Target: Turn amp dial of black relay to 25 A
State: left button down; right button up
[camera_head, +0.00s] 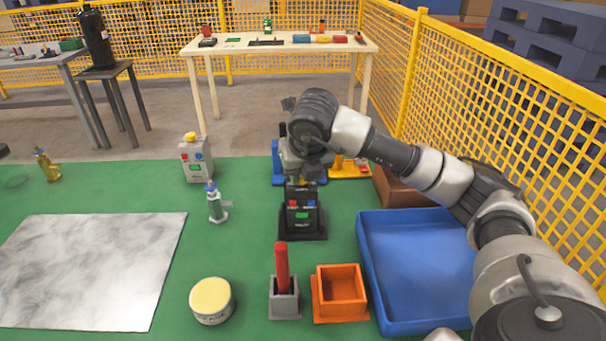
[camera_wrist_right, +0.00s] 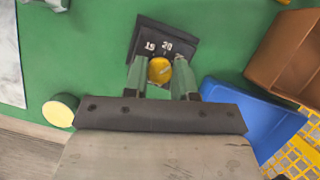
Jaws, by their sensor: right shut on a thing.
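In the right wrist view, the relay's black top (camera_wrist_right: 150,35) carries white marks 15 and 20; a further mark is partly hidden by a finger. The yellow amp dial (camera_wrist_right: 159,70) sits between the fingers of my right gripper (camera_wrist_right: 160,76), which is shut on it. I cannot read the dial's pointer clearly. My left gripper is not in view.
A blue tray (camera_head: 415,319), an orange box (camera_head: 341,308), a grey holder with a red rod (camera_head: 282,265) and a yellow-lidded tin (camera_head: 211,300) stand in front. A grey relay (camera_head: 195,160) and a small valve (camera_head: 215,202) are left. Yellow fencing (camera_head: 500,90) bounds the right.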

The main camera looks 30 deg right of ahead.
jog(key=shift+m, duration=0.6)
jog(key=shift+h, duration=0.3)
jog(key=o, duration=0.9)
jog(key=shift+o, duration=0.2)
jog(key=v, duration=1.1)
jog(key=shift+p, duration=0.45)
jog(key=shift+w, duration=0.2)
